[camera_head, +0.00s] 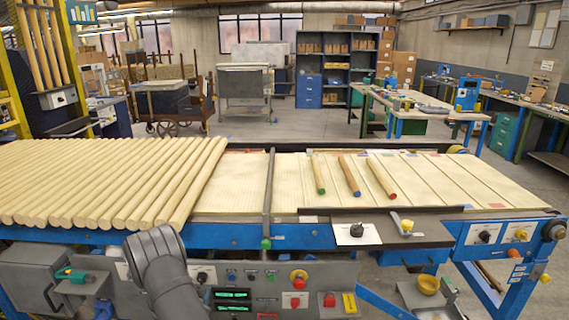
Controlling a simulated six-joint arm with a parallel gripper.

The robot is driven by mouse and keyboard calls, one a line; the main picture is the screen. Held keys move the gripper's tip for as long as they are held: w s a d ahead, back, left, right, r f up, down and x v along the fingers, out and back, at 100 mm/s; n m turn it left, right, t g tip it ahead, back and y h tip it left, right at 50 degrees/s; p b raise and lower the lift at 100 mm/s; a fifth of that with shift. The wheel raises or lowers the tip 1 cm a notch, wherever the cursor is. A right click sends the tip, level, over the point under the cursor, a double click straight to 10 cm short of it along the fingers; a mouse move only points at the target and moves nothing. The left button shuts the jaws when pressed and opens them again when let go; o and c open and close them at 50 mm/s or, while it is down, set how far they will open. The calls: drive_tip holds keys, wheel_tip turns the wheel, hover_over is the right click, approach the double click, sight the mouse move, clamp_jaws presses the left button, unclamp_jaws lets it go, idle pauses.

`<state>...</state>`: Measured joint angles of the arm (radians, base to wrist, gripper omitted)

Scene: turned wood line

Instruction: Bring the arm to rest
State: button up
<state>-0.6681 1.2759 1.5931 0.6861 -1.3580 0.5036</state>
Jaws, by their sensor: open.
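Part of my arm, a dark grey rounded link, rises at the lower left in front of the line's control panel (262,272). My gripper is not in view, so its jaws do not show. The line's bed (285,190) runs across the picture behind the arm link. Three short turned pieces lie apart on its right half: one with a green end (318,174), one with a blue end (349,176) and one with a red end (380,178).
Many long pale dowels (110,175) lie side by side on the left half. A grey bar (269,195) crosses the bed. A dark plate with knobs (385,231) sits at the front edge. Benches and shelves are far behind.

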drive_tip(key=w+n, duration=0.1)
drive_tip(key=n, duration=0.5)
drive_tip(key=w+n, duration=0.1)
drive_tip(key=n, duration=0.2)
drive_tip(key=shift+w+d, duration=0.15)
drive_tip(key=shift+w, duration=0.15)
drive_tip(key=s, duration=0.9)
drive_tip(key=w, duration=0.8)
drive_tip(key=shift+w, duration=0.35)
drive_tip(key=shift+w+f+m, duration=0.1)
drive_tip(key=shift+w+m, duration=0.05)
drive_tip(key=shift+m, duration=0.15)
drive_tip(key=m, duration=0.4)
drive_tip(key=shift+m, duration=0.4)
